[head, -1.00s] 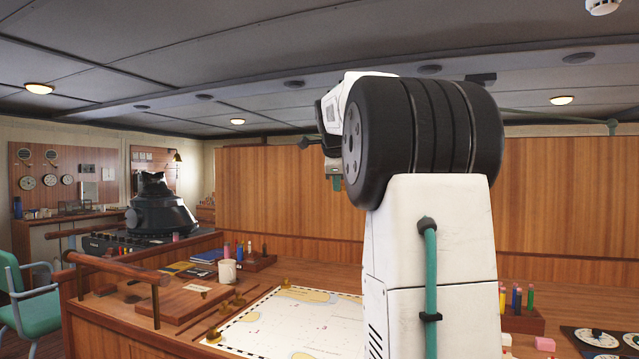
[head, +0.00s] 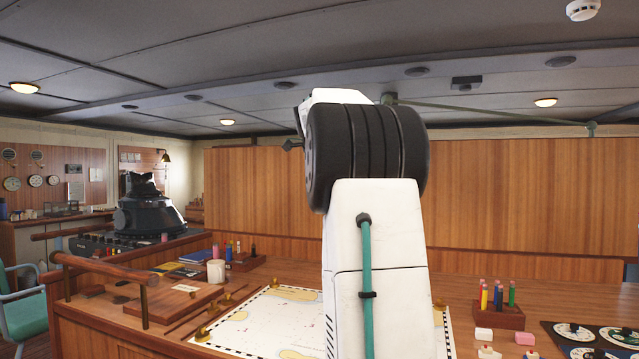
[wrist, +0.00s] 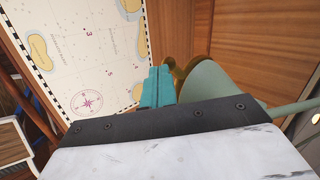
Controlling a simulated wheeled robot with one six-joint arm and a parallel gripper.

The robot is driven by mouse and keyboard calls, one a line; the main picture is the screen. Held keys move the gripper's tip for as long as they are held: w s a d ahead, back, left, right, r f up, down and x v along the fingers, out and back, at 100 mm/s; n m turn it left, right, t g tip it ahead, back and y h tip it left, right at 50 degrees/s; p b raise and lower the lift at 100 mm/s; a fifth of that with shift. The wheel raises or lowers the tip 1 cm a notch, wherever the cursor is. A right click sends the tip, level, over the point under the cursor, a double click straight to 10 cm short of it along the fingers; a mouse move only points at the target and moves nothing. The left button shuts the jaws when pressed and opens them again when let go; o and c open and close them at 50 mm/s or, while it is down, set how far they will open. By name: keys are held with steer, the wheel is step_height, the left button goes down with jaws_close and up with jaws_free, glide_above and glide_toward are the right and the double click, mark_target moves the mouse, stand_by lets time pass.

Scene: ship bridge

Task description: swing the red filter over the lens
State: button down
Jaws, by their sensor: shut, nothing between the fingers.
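My gripper (wrist: 158,75) has its teal fingers together, with nothing between them, in the wrist view. Just right of the fingers is a pale green, rounded lamp-like housing (wrist: 207,88), partly covered by the gripper body. A brass-coloured curved piece (wrist: 181,68) shows between the fingertips and this housing; I cannot tell whether the fingers touch it. No red filter or lens face is visible. In the head view my arm hides the gripper and the lamp head; a thin green support arm (head: 490,112) runs under the ceiling behind it.
Below is the chart (wrist: 105,40) on the wooden table, with brass weights. A pencil block (head: 498,312) and dials (head: 572,333) are at the right; a mug (head: 216,271) and wooden rail (head: 110,272) at the left. A wooden panel (head: 265,195) stands behind.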

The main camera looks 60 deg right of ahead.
steer(key=s+a+f+v, duration=0.1)
steer(key=a+f+v, duration=0.1)
steer(key=v, duration=1.2)
steer(key=shift+f, duration=0.15)
steer(key=a+f+n+g+y, duration=0.1)
steer(key=a+f+n+y, duration=0.3)
steer(key=a+f+n, duration=1.3)
steer(key=s+a+f+n+y, duration=0.1)
steer(key=s+a+f+n, duration=0.6)
steer(key=a+f, duration=0.3)
steer(key=s+a+f+n+g+y, duration=0.1)
steer(key=s+a+f+n, duration=0.6)
steer(key=a, duration=0.8)
steer(key=s+f+y, duration=0.1)
steer(key=s+f, duration=0.2)
steer(key=f, duration=0.1)
steer(key=shift+s+f, duration=0.15)
steer(key=shift+s, duration=0.1)
